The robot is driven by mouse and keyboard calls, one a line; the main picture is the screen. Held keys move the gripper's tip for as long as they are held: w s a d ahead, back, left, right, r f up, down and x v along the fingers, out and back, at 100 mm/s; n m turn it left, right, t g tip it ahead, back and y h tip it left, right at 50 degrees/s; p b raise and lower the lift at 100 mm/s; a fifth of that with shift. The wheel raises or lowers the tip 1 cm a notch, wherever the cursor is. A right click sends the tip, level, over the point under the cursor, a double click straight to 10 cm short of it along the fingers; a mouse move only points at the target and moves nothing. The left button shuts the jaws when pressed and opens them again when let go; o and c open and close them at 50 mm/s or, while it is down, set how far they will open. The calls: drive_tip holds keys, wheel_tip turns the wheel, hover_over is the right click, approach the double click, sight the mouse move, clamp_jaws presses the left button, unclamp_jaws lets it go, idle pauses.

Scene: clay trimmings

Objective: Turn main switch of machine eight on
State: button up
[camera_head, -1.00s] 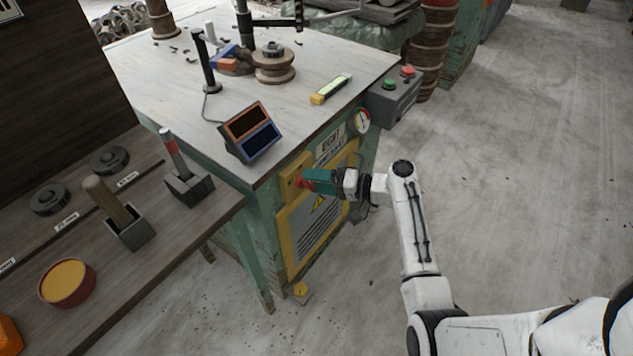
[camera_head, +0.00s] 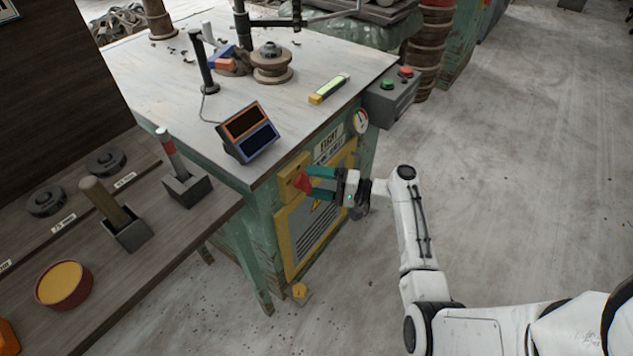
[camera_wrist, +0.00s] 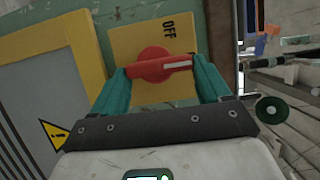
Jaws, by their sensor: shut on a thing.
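The main switch is a red knob (camera_head: 302,182) on a yellow plate (camera_head: 286,180), on the green machine (camera_head: 262,215) under the sign EIGHT (camera_head: 330,143). In the wrist view, the red knob (camera_wrist: 150,66) has a white mark on its right half. The word OFF (camera_wrist: 168,27) is printed above that half on the yellow plate (camera_wrist: 128,38). My gripper (camera_head: 312,181) has its two teal fingers on opposite sides of the knob. The wrist view also shows my gripper (camera_wrist: 162,75) shut on it. The ON label is not seen.
A yellow-framed panel (camera_head: 292,258) with a warning sign is beside the switch. A gauge (camera_head: 361,121) and a green-and-red button box (camera_head: 393,95) are to its right. A wooden bench (camera_head: 150,205) stands at the left. The floor (camera_head: 510,180) at the right is clear.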

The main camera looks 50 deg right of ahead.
drive_tip(key=shift+f, duration=0.1)
drive_tip(key=o, duration=1)
drive_tip(key=v, duration=1.1)
drive_tip(key=shift+w, duration=0.1)
